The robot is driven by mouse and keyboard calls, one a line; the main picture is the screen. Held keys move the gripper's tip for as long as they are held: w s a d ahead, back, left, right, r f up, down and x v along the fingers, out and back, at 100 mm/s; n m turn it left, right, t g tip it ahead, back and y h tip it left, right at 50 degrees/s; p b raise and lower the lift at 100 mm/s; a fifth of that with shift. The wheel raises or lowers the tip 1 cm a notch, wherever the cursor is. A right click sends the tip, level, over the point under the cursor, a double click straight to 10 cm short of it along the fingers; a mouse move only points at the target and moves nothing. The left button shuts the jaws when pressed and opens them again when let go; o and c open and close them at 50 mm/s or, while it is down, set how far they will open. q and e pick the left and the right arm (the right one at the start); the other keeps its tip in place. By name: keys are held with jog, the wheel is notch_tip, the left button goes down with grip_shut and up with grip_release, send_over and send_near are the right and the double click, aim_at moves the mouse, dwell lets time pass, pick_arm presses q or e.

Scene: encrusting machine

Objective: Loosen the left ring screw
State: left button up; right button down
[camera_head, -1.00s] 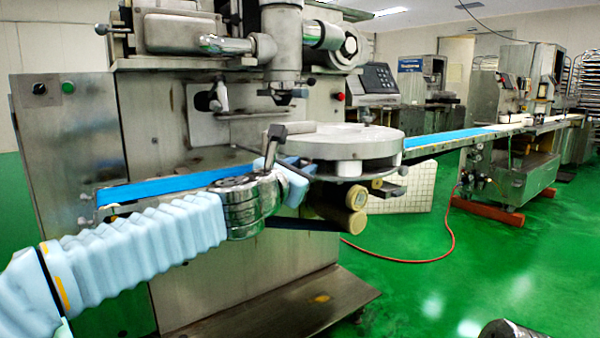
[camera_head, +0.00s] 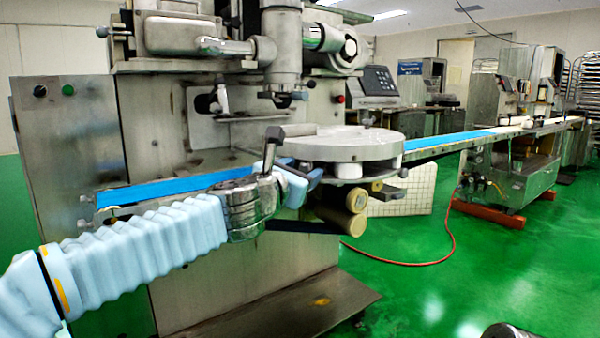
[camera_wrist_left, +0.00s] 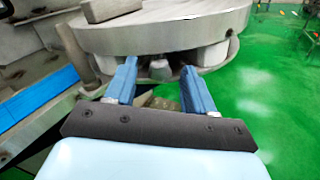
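The round grey disc (camera_head: 350,146) of the machine stands in the middle of the head view. It fills the top of the left wrist view (camera_wrist_left: 165,36). My left gripper (camera_head: 305,180) is at the disc's left front side, just below its rim. In the left wrist view its two blue fingers (camera_wrist_left: 160,82) are spread apart and point under the disc. A small grey knob-like piece (camera_wrist_left: 160,70) shows between the fingers, apart from both. I cannot tell for certain whether it is the left ring screw. My right gripper is not in view.
White blocks (camera_wrist_left: 210,56) sit under the disc close to the fingertips. A grey post (camera_wrist_left: 76,52) stands left of the left finger. A blue belt (camera_head: 175,187) runs to the left, and another (camera_head: 450,139) to the right. Tan rollers (camera_head: 356,202) lie below the disc.

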pick_arm(q)
jog(key=v, duration=1.3)
jog(key=shift+s+a, duration=0.2)
jog(key=shift+s, duration=0.2)
